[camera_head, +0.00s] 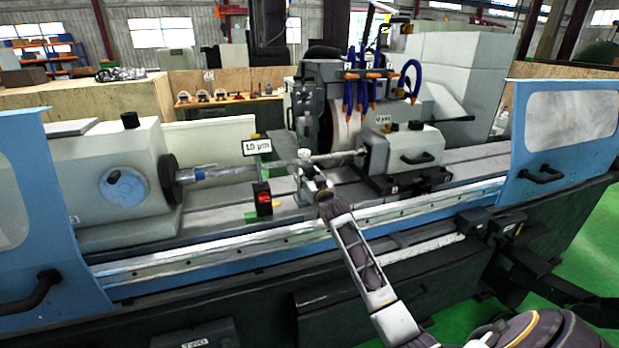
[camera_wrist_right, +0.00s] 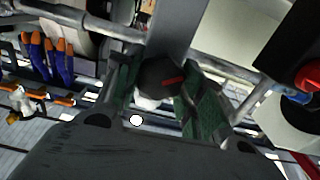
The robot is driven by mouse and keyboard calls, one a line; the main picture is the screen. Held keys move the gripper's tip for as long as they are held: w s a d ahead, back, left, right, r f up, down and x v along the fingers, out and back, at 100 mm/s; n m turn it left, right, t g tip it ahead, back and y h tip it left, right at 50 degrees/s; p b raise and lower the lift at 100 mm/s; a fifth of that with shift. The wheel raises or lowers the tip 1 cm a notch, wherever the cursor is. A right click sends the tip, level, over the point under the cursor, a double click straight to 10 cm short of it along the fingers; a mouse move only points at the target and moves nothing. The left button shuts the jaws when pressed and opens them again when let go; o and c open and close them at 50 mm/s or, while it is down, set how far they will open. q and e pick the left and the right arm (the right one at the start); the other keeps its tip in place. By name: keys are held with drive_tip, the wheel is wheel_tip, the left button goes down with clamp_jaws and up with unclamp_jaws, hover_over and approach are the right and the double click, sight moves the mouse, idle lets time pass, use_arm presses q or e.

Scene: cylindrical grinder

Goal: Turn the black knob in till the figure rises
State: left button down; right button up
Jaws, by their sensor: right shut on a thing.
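The black knob (camera_wrist_right: 157,76) with a red mark shows in the right wrist view, between the green-padded fingers of my right gripper (camera_wrist_right: 168,88). The gripper is shut on it. In the head view my right gripper (camera_head: 323,191) is at the gauge stand in the middle of the machine, and the knob is hidden there. A white sign (camera_head: 256,146) beside the stand appears to read "1.0 µm". A smaller sign (camera_head: 383,119) to the right also ends in "µm"; its figure is hard to read. My left gripper is not in view.
The workpiece shaft (camera_head: 208,173) runs between the left headstock (camera_head: 120,170) and the right tailstock (camera_head: 407,150). Blue hoses with orange nozzles (camera_head: 369,75) hang behind the stand. Blue doors (camera_head: 562,140) flank the bed.

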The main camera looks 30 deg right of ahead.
drive_tip(key=o, duration=1)
drive_tip(key=shift+s, duration=0.15)
drive_tip(key=shift+v, duration=5.9)
